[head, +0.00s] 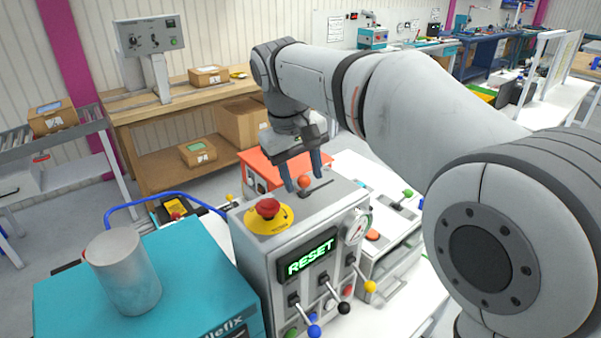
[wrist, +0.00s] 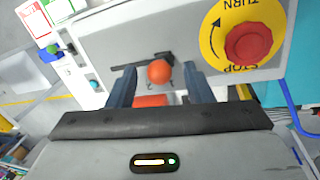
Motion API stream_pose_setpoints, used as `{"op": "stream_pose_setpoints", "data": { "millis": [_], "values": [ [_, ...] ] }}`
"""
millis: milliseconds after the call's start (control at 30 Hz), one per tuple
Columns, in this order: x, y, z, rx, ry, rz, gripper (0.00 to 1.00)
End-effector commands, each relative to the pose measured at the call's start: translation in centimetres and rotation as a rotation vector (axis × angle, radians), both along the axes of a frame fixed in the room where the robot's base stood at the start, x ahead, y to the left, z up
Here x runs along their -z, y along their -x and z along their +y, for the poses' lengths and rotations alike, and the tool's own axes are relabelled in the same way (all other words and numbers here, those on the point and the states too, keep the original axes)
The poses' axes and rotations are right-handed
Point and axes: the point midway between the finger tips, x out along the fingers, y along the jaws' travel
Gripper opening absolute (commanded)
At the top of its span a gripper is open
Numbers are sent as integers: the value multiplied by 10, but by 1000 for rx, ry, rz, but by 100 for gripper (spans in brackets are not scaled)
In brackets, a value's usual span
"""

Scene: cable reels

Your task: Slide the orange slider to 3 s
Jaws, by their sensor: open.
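The orange slider knob (head: 305,182) stands on the top face of the grey control box (head: 262,246), beside a dark slot. In the wrist view the orange knob (wrist: 159,71) sits between my two fingers, with the dark slot (wrist: 130,66) running mostly to its left. My gripper (head: 303,182) is over the box top, pointing down, with its blue fingers apart on either side of the knob. In the wrist view the gripper (wrist: 158,88) looks open, with gaps between the fingers and the knob. No readable scale or "3 s" mark shows by the slot.
A red stop button (head: 267,208) on a yellow disc is close to the left of the slider. The box front has a lit RESET display (head: 309,257), a gauge (head: 357,228) and several coloured levers. A metal cup (head: 124,272) stands on a teal case (head: 190,262) at left.

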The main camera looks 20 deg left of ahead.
Motion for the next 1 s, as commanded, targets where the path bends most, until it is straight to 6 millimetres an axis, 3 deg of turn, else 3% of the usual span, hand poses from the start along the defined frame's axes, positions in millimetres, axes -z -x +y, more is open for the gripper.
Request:
{"op": "stream_pose_setpoints", "data": {
  "millis": [267,833,1000],
  "values": [
    [3,0,0,0,0,0,46],
    [3,0,0,-1,-1,0,1],
    [2,1,1,-2,0,0,0]
  ]
}}
